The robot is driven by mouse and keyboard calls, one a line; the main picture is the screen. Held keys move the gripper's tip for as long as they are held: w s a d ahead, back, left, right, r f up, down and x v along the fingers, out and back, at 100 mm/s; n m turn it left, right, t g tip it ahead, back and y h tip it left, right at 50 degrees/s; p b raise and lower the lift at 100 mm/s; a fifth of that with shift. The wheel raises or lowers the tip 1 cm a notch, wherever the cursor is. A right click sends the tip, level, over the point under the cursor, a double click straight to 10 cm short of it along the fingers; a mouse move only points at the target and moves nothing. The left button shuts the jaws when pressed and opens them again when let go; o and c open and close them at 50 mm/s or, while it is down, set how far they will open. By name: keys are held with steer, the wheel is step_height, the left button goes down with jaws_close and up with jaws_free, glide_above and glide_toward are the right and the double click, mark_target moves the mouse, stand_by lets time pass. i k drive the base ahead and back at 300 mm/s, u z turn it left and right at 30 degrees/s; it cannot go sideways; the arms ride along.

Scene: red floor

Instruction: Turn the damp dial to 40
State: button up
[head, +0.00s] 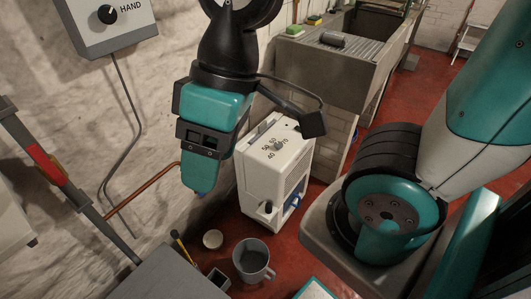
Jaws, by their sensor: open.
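A white box-shaped unit (262,186) stands on the red floor in the middle of the head view. Its top has a small grey dial (279,146) with numbers around it, 40 at the lower left and 50, 60 and 70 further round. The dial's pointer is too small to read. My gripper (197,191), teal and black, hangs to the left of the unit in the picture, apart from the dial. It is open with nothing seen in it; its fingertips are mostly hidden by its own body.
A stone sink (325,60) stands behind. A control box (88,25) marked HAND is on the wall, upper left.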

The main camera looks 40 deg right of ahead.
mark_target(278, 145)
steer(key=z, duration=1.1)
